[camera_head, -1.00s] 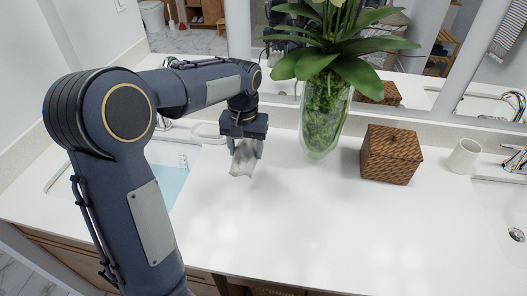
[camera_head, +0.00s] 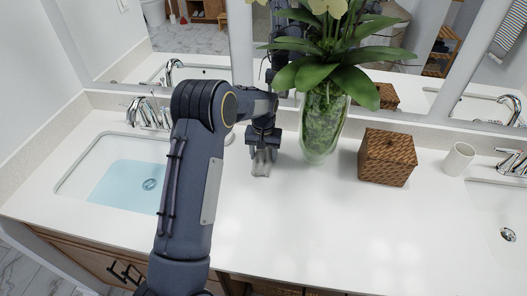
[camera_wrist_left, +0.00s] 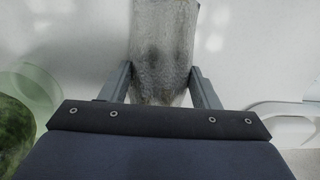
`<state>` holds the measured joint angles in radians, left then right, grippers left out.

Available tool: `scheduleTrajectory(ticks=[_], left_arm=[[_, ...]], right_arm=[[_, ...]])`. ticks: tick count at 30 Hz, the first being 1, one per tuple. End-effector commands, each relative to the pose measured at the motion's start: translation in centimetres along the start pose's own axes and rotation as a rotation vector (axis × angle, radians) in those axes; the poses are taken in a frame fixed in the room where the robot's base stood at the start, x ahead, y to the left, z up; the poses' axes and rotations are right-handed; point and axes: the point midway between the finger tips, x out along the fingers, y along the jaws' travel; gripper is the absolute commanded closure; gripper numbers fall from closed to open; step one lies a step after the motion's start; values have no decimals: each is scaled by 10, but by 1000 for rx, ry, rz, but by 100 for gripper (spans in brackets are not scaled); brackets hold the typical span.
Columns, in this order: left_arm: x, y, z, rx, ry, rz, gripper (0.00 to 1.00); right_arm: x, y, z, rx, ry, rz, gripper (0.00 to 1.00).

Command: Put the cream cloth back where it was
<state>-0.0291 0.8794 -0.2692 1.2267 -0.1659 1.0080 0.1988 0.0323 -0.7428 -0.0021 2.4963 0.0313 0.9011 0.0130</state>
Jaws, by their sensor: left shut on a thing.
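The cream cloth (camera_head: 262,168) looks greyish and crumpled. It hangs from my left gripper (camera_head: 264,158), low over the white counter just left of the glass vase; I cannot tell whether its lower edge touches the counter. In the left wrist view the cloth (camera_wrist_left: 165,45) shows a darker wet-looking patch and lies between the two fingers of my left gripper (camera_wrist_left: 162,88), which is shut on it. My right gripper is not in view.
A glass vase (camera_head: 322,125) with a leafy plant stands close right of the gripper. Beyond it are a woven box (camera_head: 387,158) and a white cup (camera_head: 459,159). The left sink (camera_head: 95,165) holds bluish water. The front middle counter (camera_head: 310,225) is clear.

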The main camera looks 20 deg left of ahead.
Motion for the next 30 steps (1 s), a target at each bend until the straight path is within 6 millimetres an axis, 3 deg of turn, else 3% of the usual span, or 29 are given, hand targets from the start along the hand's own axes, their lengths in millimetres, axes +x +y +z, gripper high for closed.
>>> scheduleTrajectory(ticks=[11, 12, 16, 24, 30], left_arm=[[6, 0, 0, 0, 1, 0, 62], [4, 0, 0, 0, 1, 0, 39], [4, 0, 0, 1, 1, 0, 22], [3, 0, 0, 0, 1, 0, 22], [-15, 1, -1, 1, 5, 1, 22]], right_arm=[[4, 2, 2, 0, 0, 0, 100], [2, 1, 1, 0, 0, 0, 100], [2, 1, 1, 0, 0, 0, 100], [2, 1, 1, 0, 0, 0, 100], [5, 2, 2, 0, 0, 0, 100]])
